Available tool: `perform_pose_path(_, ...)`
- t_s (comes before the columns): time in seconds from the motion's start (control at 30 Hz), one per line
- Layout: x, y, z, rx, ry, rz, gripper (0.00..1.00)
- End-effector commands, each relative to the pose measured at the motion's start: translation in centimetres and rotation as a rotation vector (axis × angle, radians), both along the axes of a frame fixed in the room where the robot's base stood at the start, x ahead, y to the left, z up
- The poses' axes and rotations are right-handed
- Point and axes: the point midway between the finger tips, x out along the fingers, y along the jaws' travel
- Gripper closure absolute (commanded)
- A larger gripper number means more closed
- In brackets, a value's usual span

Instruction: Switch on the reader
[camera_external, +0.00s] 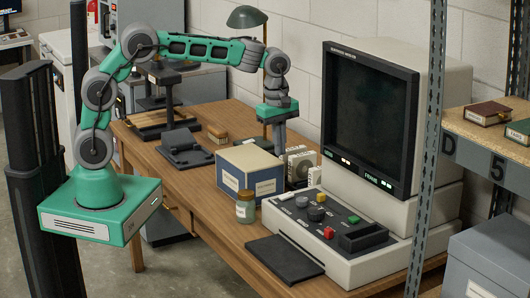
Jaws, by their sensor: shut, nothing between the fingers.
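The reader (428,102) is a large cream machine with a black-framed screen (366,117) that is dark. Small lit marks show along the frame's lower edge. Its sloped control panel (318,244) in front carries several knobs, a red button (329,232), a yellow one (321,198) and a green-topped block (361,236). My gripper (279,146) points down, shut and empty, above the table behind the blue and cream box. It is to the left of the reader and apart from it. Its fingertips are partly hard to make out.
The blue and cream box (248,179), a small jar (245,208) and small cartons (298,168) stand left of the panel. A black pad (284,259) lies before it. A green lamp (246,18) stands behind my arm. A metal shelf post (430,130) stands at right.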

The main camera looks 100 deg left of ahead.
Motion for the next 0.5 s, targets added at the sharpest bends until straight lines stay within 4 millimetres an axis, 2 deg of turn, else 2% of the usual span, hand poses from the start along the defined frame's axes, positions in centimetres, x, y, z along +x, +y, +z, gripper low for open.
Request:
perform_pose_path(0.2, -0.11, -0.1, 0.93, -0.001, 0.001, 0.0, 1.0)
perform_pose_path(0.5, 0.16, 0.12, 0.45, 0.011, -0.011, -0.001, 1.0)
